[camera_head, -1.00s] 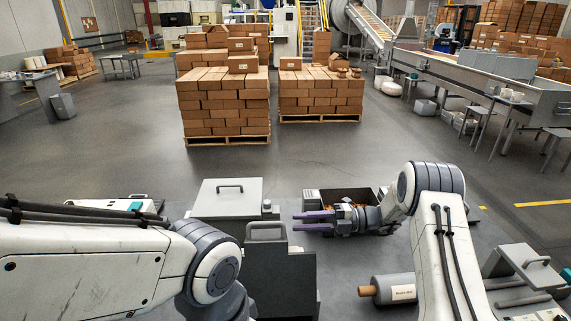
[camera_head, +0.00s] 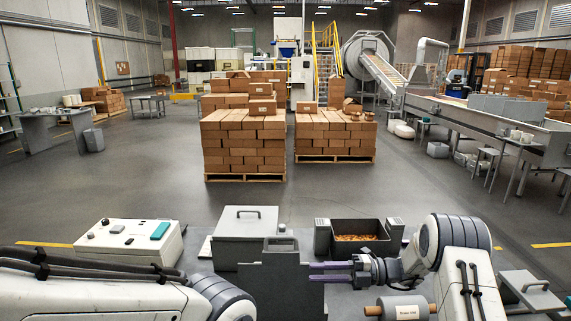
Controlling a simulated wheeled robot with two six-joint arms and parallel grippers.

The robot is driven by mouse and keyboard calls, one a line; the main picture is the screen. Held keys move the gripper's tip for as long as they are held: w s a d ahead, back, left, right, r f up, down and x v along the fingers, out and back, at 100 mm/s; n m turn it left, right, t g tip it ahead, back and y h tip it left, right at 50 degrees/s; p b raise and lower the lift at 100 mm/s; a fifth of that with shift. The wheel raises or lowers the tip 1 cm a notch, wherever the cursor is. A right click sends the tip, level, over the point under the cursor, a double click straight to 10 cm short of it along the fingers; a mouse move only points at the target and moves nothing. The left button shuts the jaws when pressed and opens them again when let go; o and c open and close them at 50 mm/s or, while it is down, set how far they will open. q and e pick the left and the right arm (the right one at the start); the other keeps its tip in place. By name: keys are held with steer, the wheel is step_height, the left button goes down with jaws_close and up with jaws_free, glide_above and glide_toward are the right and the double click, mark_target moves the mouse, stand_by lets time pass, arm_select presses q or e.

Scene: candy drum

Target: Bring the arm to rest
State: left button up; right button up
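My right gripper (camera_head: 314,273) reaches in from the right, with its two purple fingers pointing left. The fingers are parallel with a gap between them, and nothing shows in the gap. Its fingertips lie in front of or beside the right side of a dark grey block with a handle (camera_head: 281,290); I cannot tell whether they touch it. A dark bin (camera_head: 333,250) with orange candy (camera_head: 356,238) stands behind the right gripper. My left arm crosses the bottom left, and its gripper is not in view.
A white control box (camera_head: 110,240) and a lidded grey box (camera_head: 248,250) stand to the left. A labelled roller (camera_head: 405,310) lies in front of my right arm, and a grey handled lid (camera_head: 530,288) is at the right. Stacked cartons (camera_head: 245,145) stand on pallets beyond open floor.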

steer(key=s+a+r+n+g+h, duration=0.25)
steer(key=s+a+n+h, duration=0.3)
steer(key=s+n, duration=0.45)
steer(key=s+a+r+n+g+h, duration=0.1)
steer(key=s+a+n+g+h, duration=0.4)
steer(key=s+n, duration=0.5)
steer(key=s+d+n+t+h+b, duration=0.1)
steer(key=s+d+n+t+h, duration=0.2)
steer(key=s+n, duration=0.4)
steer(key=s+d+n+t+h, duration=0.3)
steer(key=s+n, duration=0.4)
steer(key=n, duration=1.1)
steer(key=shift+s+d+f+t+b, duration=0.2)
steer(key=shift+d+f+t+b, duration=0.15)
steer(key=shift+t, duration=0.2)
steer(key=shift+h, duration=0.25)
